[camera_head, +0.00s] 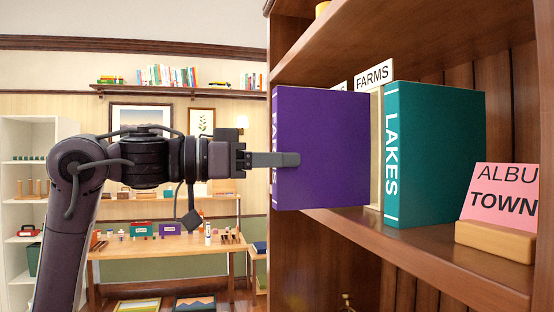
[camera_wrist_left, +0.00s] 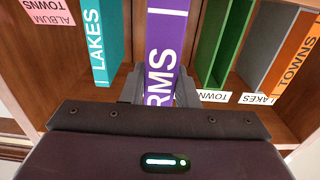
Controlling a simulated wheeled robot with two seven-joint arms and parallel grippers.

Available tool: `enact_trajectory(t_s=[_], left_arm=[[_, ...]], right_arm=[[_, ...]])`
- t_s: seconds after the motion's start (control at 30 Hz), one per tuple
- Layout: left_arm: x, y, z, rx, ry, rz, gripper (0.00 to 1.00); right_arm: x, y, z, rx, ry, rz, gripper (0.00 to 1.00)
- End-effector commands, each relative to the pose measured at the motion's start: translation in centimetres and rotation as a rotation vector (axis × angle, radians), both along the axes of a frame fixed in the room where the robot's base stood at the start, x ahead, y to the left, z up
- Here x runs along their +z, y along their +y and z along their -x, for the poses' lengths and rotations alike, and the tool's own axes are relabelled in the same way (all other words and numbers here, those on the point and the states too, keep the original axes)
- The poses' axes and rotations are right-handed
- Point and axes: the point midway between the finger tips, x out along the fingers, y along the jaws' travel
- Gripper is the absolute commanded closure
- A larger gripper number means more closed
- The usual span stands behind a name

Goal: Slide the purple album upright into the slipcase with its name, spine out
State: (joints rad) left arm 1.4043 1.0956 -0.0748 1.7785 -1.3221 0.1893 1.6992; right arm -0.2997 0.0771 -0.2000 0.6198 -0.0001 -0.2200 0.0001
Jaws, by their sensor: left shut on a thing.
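The purple album (camera_head: 325,150) stands upright at the front of the wooden shelf. Its spine with white letters faces out, and "RMS" is readable on the purple album in the left wrist view (camera_wrist_left: 168,40). My left gripper (camera_head: 287,159) is shut on the album near its spine edge; the fingers also show in the left wrist view (camera_wrist_left: 160,88). A cream slipcase edge (camera_head: 376,150) shows just right of the album, below a white FARMS label (camera_head: 374,76). The album hides most of the slipcase, so I cannot tell how far in it is. My right gripper is not in view.
A teal LAKES album (camera_head: 432,150) stands close on the right. A pink sign (camera_head: 500,195) on a wooden block stands farther right. In the left wrist view, a green case (camera_wrist_left: 228,40) and an orange TOWNS album (camera_wrist_left: 298,55) stand right of the purple album.

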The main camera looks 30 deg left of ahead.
Motion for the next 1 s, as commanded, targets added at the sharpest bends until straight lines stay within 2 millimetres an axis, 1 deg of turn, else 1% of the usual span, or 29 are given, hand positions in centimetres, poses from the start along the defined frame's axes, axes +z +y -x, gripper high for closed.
enact_trajectory(t_s=[0.6,1.0], left_arm=[[0.19,0.03,0.07,0.0,-0.005,0.002,1.0],[0.23,-0.55,-0.62,-0.001,-0.004,0.002,1.0]], right_arm=[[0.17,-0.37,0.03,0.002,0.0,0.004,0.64],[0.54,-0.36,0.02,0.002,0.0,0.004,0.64]])
